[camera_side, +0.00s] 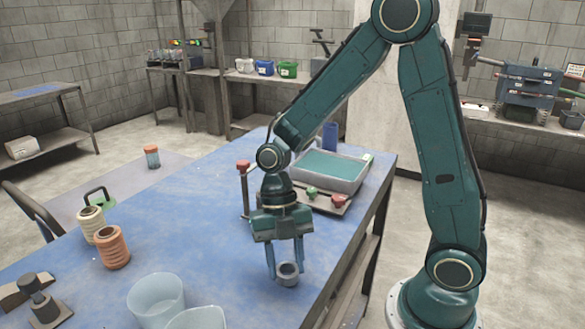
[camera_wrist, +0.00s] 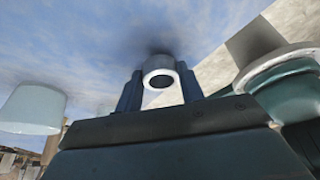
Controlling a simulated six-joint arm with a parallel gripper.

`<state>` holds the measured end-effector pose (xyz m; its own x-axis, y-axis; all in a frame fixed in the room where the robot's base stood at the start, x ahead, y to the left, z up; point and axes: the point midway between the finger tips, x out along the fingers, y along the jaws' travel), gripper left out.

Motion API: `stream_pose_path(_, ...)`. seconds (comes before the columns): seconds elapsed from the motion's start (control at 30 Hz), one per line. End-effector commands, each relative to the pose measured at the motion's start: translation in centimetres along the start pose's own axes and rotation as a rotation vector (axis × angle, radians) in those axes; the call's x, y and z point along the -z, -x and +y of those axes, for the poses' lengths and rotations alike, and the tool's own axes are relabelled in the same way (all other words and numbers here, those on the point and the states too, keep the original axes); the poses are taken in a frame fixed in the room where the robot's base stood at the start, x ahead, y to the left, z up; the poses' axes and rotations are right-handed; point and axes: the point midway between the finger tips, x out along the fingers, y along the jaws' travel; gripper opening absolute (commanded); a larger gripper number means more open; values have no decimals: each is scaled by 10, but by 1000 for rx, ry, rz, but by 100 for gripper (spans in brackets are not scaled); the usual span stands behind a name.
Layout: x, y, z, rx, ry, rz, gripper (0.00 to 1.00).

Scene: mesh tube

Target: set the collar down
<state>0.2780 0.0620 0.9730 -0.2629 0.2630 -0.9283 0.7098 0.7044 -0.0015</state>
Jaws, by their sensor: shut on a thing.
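The collar (camera_side: 288,275) is a short grey ring with a dark round bore. My gripper (camera_side: 286,268) points down over the blue table and is shut on the collar, one finger on each side of it. In the wrist view the collar (camera_wrist: 160,72) sits between the two fingertips, its bore facing the camera. A dark shadow lies on the blue surface right by it. The collar is at or very close to the tabletop; I cannot tell whether it touches.
Two translucent tubs, one a round tub (camera_side: 156,300), stand at the front left. Copper and cream spools (camera_side: 112,247) stand further left. A grey tray of green liquid (camera_side: 330,170) and a board with coloured knobs (camera_side: 318,197) lie behind my gripper. The table's right edge is close.

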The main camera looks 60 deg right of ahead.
Motion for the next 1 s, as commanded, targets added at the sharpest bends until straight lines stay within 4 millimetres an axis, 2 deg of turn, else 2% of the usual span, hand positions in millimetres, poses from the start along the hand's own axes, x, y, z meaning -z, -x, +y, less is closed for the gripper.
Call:
stream_pose_path(0.2, -6, -15, 0, 1, 0, 0, 13)
stream_pose_path(0.63, -7, -18, 0, 2, 1, 0, 13)
stream_pose_path(0.67, -7, -18, 0, 1, 1, 0, 40)
stream_pose_path(0.77, -7, -18, 0, 1, 1, 0, 60)
stream_pose_path(1.0, -7, -18, 0, 1, 0, 0, 60)
